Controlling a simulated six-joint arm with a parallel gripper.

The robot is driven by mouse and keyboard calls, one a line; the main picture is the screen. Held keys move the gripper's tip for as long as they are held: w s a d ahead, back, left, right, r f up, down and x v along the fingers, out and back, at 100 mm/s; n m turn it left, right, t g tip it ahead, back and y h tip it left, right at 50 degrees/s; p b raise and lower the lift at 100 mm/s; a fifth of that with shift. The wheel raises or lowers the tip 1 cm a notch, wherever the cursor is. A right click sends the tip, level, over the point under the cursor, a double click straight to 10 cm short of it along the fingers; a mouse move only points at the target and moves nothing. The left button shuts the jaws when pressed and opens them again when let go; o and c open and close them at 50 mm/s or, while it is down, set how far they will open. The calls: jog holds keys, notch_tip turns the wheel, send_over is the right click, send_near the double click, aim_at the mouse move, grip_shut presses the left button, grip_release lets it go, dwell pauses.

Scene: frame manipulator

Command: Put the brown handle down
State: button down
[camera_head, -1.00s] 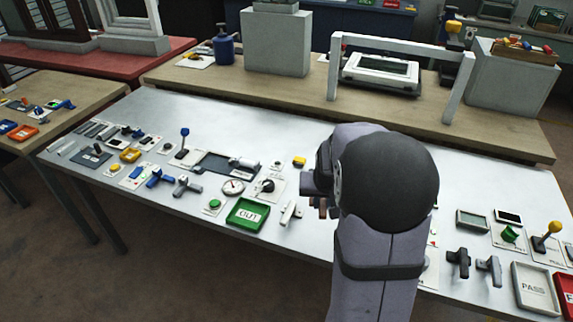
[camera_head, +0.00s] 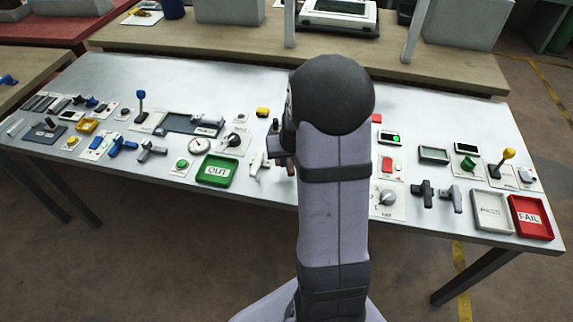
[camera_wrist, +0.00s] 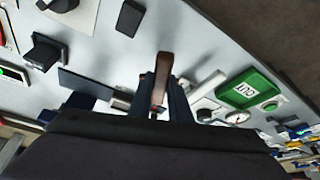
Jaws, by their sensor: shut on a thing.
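My gripper (camera_wrist: 162,98) is shut on the brown handle (camera_wrist: 161,75), which sticks out past the fingertips in the wrist view. In the head view the brown handle (camera_head: 290,166) shows small at the left side of my arm, over the metal table. My own arm hides most of my gripper there. The pale handle (camera_head: 259,164) lies just left of it, and the green OUT tray (camera_head: 216,170) is farther left. I cannot tell whether the brown handle touches the table.
Several knobs, levers and handles crowd the left of the metal table (camera_head: 185,72). Bare metal shows along the back.

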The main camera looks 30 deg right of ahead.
jog(key=shift+f, duration=2.05)
jog(key=shift+f, duration=0.1)
jog(key=shift+f+b, duration=0.15)
jog(key=shift+b, duration=0.15)
jog(key=c, duration=1.6)
grip_release()
jog(key=shift+c, duration=0.2)
jog(key=shift+v, duration=0.8)
jog(key=v, duration=1.1)
